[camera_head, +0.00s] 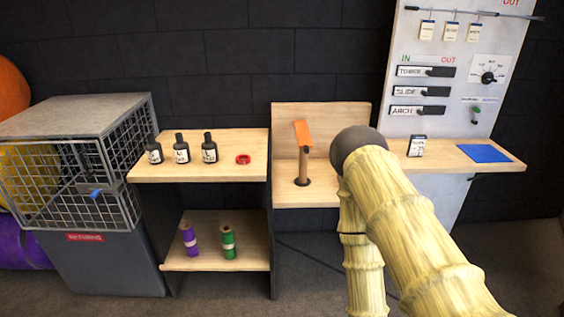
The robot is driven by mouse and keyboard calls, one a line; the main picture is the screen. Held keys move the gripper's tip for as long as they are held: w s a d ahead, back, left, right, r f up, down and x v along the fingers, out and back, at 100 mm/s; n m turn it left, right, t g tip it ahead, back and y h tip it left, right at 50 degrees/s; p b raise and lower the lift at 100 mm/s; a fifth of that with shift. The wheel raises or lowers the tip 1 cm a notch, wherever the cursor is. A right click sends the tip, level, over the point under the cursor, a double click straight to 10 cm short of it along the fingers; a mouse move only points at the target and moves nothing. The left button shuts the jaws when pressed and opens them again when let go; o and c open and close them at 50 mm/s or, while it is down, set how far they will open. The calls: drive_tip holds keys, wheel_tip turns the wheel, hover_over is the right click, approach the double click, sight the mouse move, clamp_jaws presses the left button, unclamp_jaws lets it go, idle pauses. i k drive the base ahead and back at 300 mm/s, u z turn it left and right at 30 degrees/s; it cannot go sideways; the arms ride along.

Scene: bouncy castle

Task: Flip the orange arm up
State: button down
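The orange arm (303,134) is a small orange flap at the top of an upright wooden post (304,164). The post rises from a dark round base on the light wood shelf, in front of a wooden back panel (340,120). The orange piece looks tilted, hanging down slightly to the right. My own bamboo-textured arm comes in from the lower right, and its dark rounded joint is just right of the post in the picture. My gripper cannot be made out; it is either hidden behind my arm or out of frame.
Dark bottles (181,150) and a red ring (243,159) stand on the left shelf, with purple and green rolls (228,242) below. A wire cage (70,180) is at far left. A white switch panel (450,75) rises behind a right shelf holding a blue sheet (485,153).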

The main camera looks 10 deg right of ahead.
sight(304, 139)
drive_tip(key=u, duration=1.4)
drive_tip(key=i, duration=0.8)
drive_tip(key=z, duration=1.7)
